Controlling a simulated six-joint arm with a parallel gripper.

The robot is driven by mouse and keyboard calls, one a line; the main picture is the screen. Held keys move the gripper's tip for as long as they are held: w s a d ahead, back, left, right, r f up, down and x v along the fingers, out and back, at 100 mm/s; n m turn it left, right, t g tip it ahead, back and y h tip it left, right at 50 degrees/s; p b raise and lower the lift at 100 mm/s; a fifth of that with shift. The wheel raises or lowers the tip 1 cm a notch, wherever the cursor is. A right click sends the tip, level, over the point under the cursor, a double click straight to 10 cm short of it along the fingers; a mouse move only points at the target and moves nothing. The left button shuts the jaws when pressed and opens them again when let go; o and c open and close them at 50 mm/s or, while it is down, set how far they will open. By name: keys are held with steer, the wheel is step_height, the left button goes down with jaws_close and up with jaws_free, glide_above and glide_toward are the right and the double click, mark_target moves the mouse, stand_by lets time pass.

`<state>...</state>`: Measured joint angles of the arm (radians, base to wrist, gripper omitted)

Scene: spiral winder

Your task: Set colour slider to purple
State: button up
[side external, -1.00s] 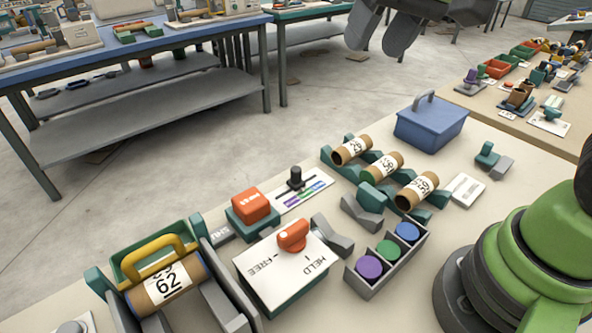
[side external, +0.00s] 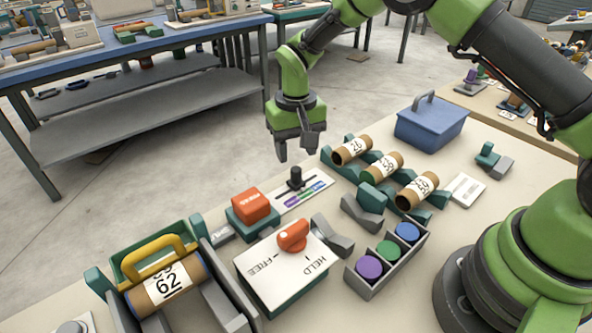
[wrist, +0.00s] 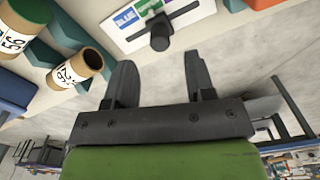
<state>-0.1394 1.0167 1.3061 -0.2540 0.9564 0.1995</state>
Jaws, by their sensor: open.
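The colour slider is a white plate (side external: 318,198) with purple, green and blue marks, on the bench near its far edge. In the wrist view the knob (wrist: 160,38) and the plate (wrist: 180,14) show at the top, beyond the fingertips. My gripper (side external: 296,153) points down, open and empty, above and slightly behind the knob, apart from it. In the wrist view my gripper (wrist: 158,80) shows its two fingers spread wide.
An orange block (side external: 250,205) on a teal base stands left of the slider. Several numbered tubes (side external: 383,166) lie in teal cradles to its right. A HELD/FREE box with an orange knob (side external: 292,236) is in front. A blue handled bin (side external: 430,128) stands behind right.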

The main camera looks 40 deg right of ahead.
mark_target(296, 169)
step_height(296, 169, down, 6)
steer(key=shift+f, duration=0.1)
jaws_close()
